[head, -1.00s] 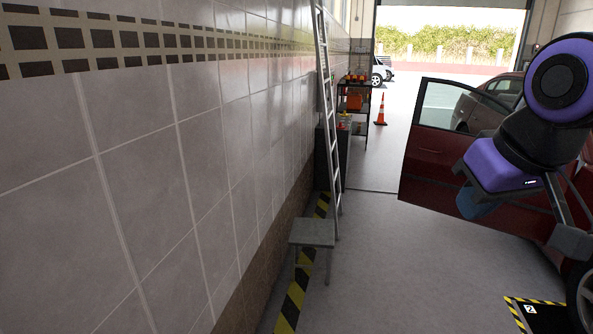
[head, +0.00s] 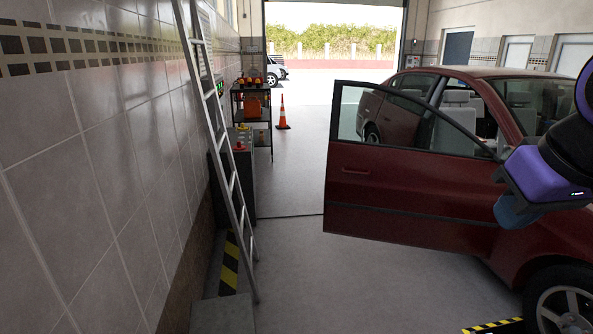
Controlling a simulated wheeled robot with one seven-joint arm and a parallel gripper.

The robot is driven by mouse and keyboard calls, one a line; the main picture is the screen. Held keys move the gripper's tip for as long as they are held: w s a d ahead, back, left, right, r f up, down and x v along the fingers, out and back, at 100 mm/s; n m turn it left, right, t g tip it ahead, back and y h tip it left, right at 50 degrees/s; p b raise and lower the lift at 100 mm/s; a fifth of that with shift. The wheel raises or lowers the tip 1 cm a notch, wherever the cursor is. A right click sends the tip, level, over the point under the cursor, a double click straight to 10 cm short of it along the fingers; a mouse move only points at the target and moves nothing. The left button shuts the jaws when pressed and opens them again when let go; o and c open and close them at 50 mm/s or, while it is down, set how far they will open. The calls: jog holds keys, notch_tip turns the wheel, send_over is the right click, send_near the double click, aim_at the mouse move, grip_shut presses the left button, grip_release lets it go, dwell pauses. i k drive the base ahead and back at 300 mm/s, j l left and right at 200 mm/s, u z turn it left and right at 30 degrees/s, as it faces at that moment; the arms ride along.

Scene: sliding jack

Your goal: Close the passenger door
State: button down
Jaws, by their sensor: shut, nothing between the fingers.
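The passenger door (head: 410,190) is the dark red front door of the red car (head: 545,232). It stands wide open in the head view, swung out from the car body to the left, with its window, outer handle and lower trim facing me. Its free edge is at the left, over bare floor. The hinge side by the front fender is partly behind my purple arm link (head: 548,178), which shows at the right edge. I cannot tell whether the arm touches the door. My gripper's fingers do not show in this view.
A ladder (head: 222,150) leans on the tiled wall at the left, with a grey stool (head: 222,315) at its foot. A shelf cart (head: 252,115) and an orange cone (head: 282,112) stand farther back. The floor between ladder and door is clear.

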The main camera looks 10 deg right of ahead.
aim_at(424, 198)
jog(key=i+l+z, duration=0.1)
jog(key=i+z, duration=0.2)
jog(key=i, duration=0.3)
jog(key=i+z, duration=0.3)
jog(key=i, duration=0.35)
jog(key=i+j+z, duration=0.25)
jog(key=i, duration=0.35)
jog(key=i+l, duration=0.1)
jog(key=i, duration=0.95)
